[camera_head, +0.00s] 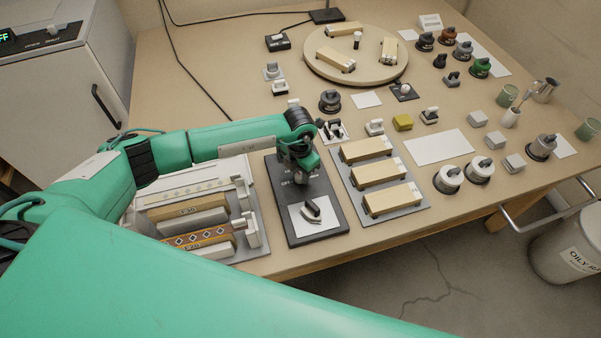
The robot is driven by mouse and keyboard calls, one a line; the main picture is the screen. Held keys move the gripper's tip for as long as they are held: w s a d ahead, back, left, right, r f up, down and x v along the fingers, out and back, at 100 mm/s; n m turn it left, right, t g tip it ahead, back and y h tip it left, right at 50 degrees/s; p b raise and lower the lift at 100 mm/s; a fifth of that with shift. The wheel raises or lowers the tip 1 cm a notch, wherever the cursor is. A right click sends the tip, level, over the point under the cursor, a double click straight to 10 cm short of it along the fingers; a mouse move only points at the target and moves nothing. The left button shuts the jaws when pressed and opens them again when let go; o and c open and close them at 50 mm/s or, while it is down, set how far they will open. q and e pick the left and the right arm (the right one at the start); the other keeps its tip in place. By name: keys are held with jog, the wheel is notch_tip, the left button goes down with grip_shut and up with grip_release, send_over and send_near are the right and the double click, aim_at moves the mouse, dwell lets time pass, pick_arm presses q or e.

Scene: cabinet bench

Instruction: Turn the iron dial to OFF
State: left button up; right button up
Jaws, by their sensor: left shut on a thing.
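A dark panel (327,233) lies flat near the front edge of the bench. A white plate on its near part carries a small iron-like piece (311,211) with a dark handle. Small pale lettering shows on the panel's far part, beside my left gripper. My left gripper (300,178) points down onto that far part and is shut on the iron dial. The gripper covers the dial, so where its pointer stands cannot be read. My right gripper is not in view.
A grey tray (424,207) with tan blocks lies right of the panel. A rack (245,258) of parts lies left of it. Several dark knobs, a round turntable (311,69) and a white sheet (439,147) fill the rest of the bench. A bin (561,250) stands at right.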

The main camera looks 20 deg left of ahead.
pick_arm(q)
jog(key=n, duration=0.2)
jog(key=shift+n, duration=0.4)
jog(key=n, duration=0.7)
jog(key=shift+a+n, duration=0.1)
jog(key=shift+n, duration=2.1)
jog(key=o, duration=1)
jog(key=shift+c, duration=0.2)
